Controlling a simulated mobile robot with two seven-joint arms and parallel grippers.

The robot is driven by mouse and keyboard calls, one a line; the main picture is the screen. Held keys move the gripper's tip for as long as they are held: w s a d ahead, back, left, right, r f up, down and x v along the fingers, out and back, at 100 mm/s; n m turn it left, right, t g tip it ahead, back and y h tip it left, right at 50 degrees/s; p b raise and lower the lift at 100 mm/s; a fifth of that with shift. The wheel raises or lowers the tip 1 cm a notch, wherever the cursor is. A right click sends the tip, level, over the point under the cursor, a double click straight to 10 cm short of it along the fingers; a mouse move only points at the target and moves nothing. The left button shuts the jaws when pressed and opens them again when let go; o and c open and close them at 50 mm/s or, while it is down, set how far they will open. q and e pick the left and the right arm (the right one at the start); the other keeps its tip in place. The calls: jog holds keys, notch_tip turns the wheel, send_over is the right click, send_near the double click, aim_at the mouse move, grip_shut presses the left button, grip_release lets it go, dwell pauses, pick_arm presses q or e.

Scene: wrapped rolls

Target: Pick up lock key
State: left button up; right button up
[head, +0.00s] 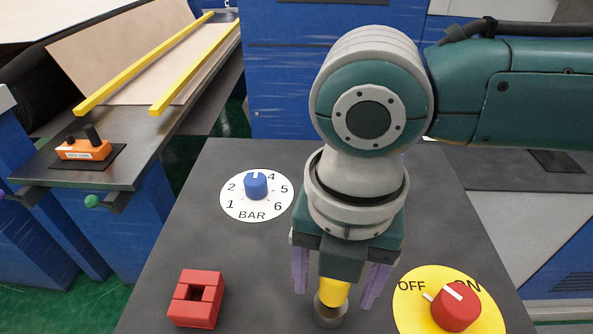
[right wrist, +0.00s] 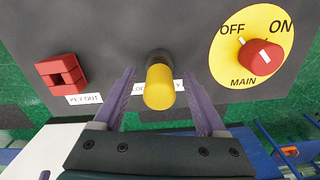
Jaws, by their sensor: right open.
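The lock key shows as a yellow cylinder (head: 333,291) standing in a round metal socket (head: 328,314) on the dark panel. It also shows in the right wrist view (right wrist: 159,88), upright on the panel in front of a partly hidden white label. My right gripper (head: 335,296) points down over the key. Its two purple fingers are open, one on each side of the key, with gaps visible in the right wrist view (right wrist: 159,76). The key's upper part is hidden by the gripper in the head view. My left gripper is in neither view.
A red square block with a hole (head: 196,298) sits at the panel's left, near a "KEY OUT" label (right wrist: 85,99). A yellow MAIN disc (head: 412,309) with a red knob (head: 456,306) is on the right. A blue knob (head: 256,186) sits on a BAR dial (head: 234,206) further back.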

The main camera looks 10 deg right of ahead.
jog(key=shift+f, duration=0.45)
jog(key=shift+c, duration=0.2)
grip_shut()
